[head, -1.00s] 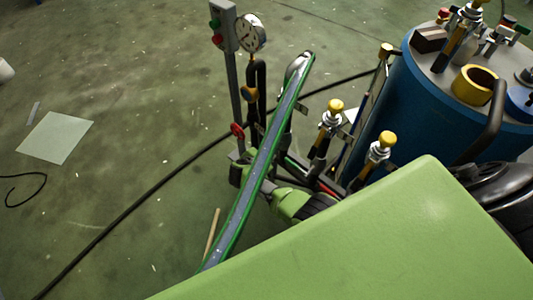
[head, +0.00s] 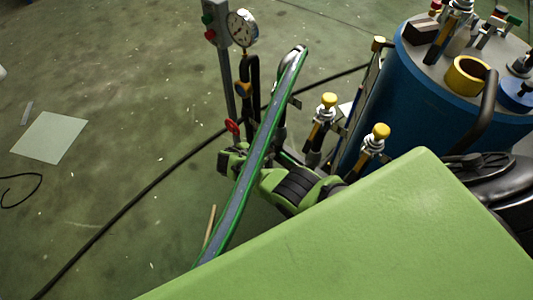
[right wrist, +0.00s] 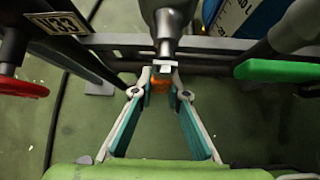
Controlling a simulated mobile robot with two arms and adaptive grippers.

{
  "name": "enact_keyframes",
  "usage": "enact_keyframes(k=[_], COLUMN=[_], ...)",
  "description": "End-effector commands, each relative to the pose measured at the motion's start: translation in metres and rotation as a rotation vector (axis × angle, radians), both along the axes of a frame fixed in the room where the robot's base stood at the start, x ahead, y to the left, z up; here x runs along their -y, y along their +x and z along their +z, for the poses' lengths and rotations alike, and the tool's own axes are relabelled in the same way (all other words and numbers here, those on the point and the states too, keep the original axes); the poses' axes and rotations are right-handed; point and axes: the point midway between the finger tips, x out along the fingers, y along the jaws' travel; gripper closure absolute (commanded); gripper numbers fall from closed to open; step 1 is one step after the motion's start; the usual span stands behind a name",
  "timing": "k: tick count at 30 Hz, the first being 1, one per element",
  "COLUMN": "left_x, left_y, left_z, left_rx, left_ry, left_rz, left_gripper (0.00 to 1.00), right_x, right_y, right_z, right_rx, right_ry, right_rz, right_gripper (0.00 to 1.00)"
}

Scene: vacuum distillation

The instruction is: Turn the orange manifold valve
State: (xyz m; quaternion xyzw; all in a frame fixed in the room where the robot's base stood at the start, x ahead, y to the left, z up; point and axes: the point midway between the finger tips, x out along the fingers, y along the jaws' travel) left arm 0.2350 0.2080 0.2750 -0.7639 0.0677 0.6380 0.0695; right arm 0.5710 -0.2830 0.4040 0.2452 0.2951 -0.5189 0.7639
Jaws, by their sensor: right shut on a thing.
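The orange valve (right wrist: 160,82) shows as a small orange piece between the fingertips in the right wrist view, mostly hidden by them. My right gripper (right wrist: 161,88) has its teal-lined fingers closed together around it, below a grey metal fitting. In the head view, my right gripper (head: 232,158) is low at the valve stand, partly behind a long green-edged strip; its fingertips cannot be made out there. My left gripper is not in view.
A red handwheel (right wrist: 22,88) is left of the fingers and a green handle (right wrist: 274,71) right. A gauge (head: 242,28) tops the stand. Yellow-topped valves (head: 328,101) and a blue drum (head: 388,105) stand to the right. A black cable (head: 125,210) crosses the floor; the left floor is mostly open.

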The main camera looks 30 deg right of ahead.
Motion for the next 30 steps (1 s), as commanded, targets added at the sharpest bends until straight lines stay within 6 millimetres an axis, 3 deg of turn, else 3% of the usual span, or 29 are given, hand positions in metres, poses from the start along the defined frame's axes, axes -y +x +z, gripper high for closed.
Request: enact_keyframes(k=[1,3,19,30], left_x=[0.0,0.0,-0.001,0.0], left_y=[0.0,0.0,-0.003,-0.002], left_z=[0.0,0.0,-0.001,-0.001], left_rx=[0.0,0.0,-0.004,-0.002], left_ry=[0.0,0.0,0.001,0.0], left_rz=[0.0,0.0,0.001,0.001], left_gripper=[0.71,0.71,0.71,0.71], right_x=[-0.001,-0.001,-0.006,-0.037], right_y=[-0.001,-0.001,-0.002,-0.016], right_z=[-0.001,-0.001,0.004,0.038], right_rx=[-0.002,-0.001,0.002,0.003], right_ry=[0.003,0.003,0.002,0.005], right_rz=[-0.001,-0.001,0.0,0.0], right_gripper=[0.83,0.68,0.68,0.68])
